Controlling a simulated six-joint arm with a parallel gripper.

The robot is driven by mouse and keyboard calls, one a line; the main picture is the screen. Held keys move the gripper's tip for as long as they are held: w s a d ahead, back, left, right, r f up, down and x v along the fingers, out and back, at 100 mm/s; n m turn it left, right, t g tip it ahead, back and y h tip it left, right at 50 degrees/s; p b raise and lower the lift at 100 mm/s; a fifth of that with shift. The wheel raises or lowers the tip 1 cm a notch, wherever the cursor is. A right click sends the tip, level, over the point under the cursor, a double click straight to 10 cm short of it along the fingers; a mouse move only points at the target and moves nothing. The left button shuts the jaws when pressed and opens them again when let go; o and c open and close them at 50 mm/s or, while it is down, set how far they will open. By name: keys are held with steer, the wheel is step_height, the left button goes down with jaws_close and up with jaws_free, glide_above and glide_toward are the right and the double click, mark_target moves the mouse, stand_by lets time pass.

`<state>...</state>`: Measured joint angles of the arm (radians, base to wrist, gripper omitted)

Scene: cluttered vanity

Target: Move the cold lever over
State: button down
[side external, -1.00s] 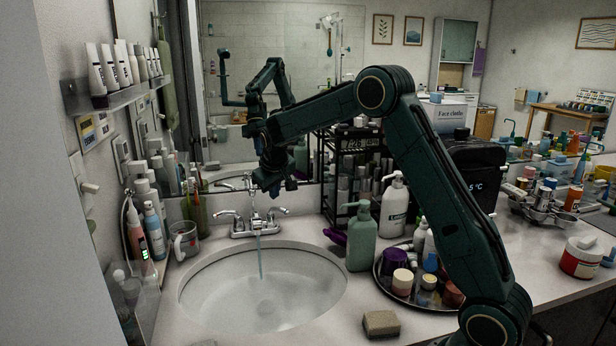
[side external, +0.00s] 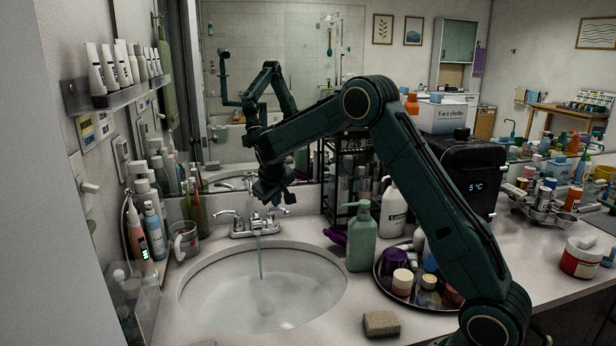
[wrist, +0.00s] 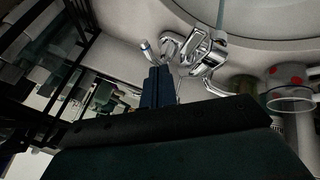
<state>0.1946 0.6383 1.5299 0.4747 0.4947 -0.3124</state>
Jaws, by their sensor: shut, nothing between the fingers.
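The chrome faucet (side external: 255,228) stands behind the basin and water runs from its spout. It has a left lever (side external: 225,213) and a right lever (side external: 283,210); no hot or cold marks are readable. In the wrist view my shut, empty fingers (wrist: 157,72) sit close beside a lever (wrist: 147,49) of the faucet. I cannot tell whether they touch it.
The round basin (side external: 200,295) holds water. A green pump bottle (side external: 361,238) and a round dark tray (side external: 384,283) stand to the right. A black rack (side external: 345,170) is behind them. A sponge (side external: 381,324) lies in front.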

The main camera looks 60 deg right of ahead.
mark_target(286, 211)
steer(key=shift+x, duration=2.9)
steer(key=shift+s+d+n+t, duration=0.2)
steer(key=shift+d+n+t, duration=0.1)
steer(key=shift+n, duration=0.2)
steer(key=shift+s+d+n+t+y, duration=0.3)
steer(key=shift+d+n+y, duration=0.2)
steer(key=shift+n, duration=0.2)
steer(key=shift+s+d+n+t+y, duration=0.1)
steer(key=shift+d+n+t+y, duration=0.4)
steer(key=shift+n, duration=0.5)
steer(key=shift+d, duration=0.45)
steer(key=shift+s+r, duration=0.1)
steer(key=shift+r, duration=0.05)
steer(key=v, duration=0.9)
steer(key=shift+s+r, duration=0.2)
steer(key=shift+r, duration=0.15)
